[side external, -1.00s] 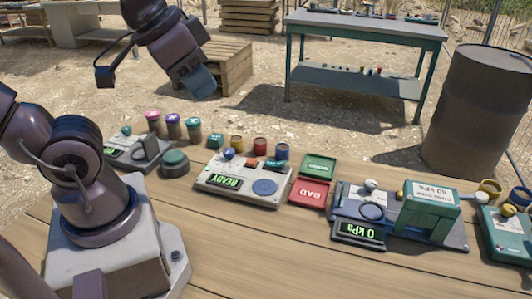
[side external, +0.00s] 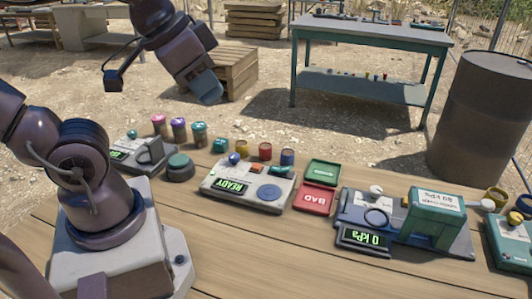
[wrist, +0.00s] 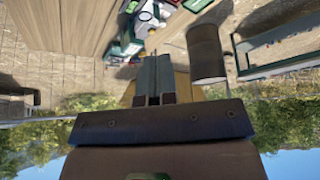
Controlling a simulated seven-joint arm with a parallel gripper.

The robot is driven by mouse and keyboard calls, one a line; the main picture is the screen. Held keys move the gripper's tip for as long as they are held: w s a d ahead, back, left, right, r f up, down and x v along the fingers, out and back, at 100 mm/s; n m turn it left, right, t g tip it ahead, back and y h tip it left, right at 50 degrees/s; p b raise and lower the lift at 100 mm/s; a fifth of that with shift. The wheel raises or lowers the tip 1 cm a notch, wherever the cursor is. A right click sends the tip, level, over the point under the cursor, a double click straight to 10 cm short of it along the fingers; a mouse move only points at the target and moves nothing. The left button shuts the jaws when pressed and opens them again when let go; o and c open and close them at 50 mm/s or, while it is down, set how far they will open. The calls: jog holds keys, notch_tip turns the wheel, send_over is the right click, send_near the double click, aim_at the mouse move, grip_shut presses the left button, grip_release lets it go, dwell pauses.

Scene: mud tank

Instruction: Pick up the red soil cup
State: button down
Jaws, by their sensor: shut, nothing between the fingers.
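The red soil cup (side external: 265,151) stands upright on the wooden table behind the READY device, between a yellow cup (side external: 241,148) and a blue cup (side external: 287,157). My gripper (side external: 211,97) hangs above and behind the table at upper left in the side view, well apart from the cups. It is shut and empty. Its narrow fingers show side by side in the wrist view (wrist: 152,58). I cannot make out the red cup in the wrist view.
The READY device (side external: 247,186) stands in front of the cups. Green (side external: 323,172) and red BAD (side external: 314,198) trays lie to the right, then a pressure device (side external: 362,238). Several capped jars (side external: 179,131) stand left. The front table planks are clear.

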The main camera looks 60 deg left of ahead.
jog(key=c, duration=0.5)
grip_release()
